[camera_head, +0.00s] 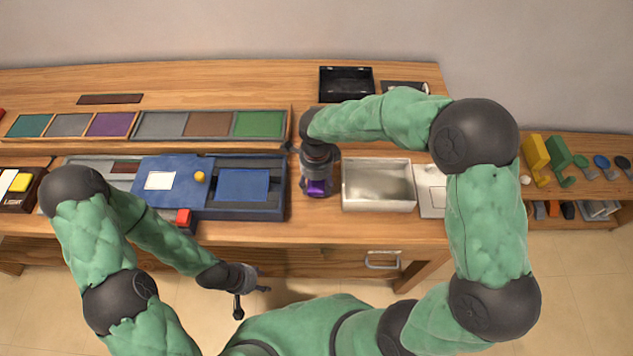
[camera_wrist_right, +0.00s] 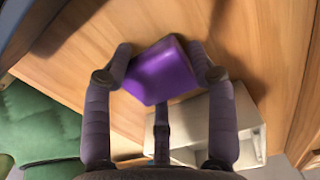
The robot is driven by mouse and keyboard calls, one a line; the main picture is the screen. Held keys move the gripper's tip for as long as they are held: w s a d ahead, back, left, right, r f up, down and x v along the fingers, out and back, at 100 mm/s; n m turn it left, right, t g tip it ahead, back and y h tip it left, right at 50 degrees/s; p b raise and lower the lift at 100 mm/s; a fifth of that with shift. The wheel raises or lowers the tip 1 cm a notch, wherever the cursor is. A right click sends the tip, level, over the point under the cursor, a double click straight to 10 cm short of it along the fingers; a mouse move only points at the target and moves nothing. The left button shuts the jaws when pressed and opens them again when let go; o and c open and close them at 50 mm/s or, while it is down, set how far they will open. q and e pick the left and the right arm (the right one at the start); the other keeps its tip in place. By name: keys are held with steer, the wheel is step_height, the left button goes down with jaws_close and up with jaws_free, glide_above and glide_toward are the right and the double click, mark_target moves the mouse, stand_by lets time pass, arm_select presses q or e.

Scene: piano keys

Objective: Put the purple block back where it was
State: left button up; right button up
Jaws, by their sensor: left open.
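The purple block (camera_head: 318,187) is at the fingertips of my right gripper (camera_head: 317,181), over the table left of the white bin. In the right wrist view the purple block (camera_wrist_right: 160,72) sits between the two fingers of my right gripper (camera_wrist_right: 159,62), which touch it on opposite sides. I cannot tell whether it rests on the wood or hangs just above it. A tray at the back left holds a row of coloured squares, including a purple square (camera_head: 110,124). My left gripper (camera_head: 253,300) is open and empty, in front of the table edge.
A white bin (camera_head: 378,205) stands right of the block. A blue panel with a sliding cover (camera_head: 172,178), yellow knob and red cube (camera_head: 184,217) lies to the left. A black tray (camera_head: 346,84) is at the back. A side shelf (camera_head: 590,147) holds coloured tools.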

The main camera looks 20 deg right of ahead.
steer(key=shift+o, duration=1)
steer(key=shift+r, duration=0.3)
step_height(320, 180, up, 12)
steer(key=p, duration=0.4)
steer(key=shift+p, duration=0.3)
steer(key=shift+f, duration=0.15)
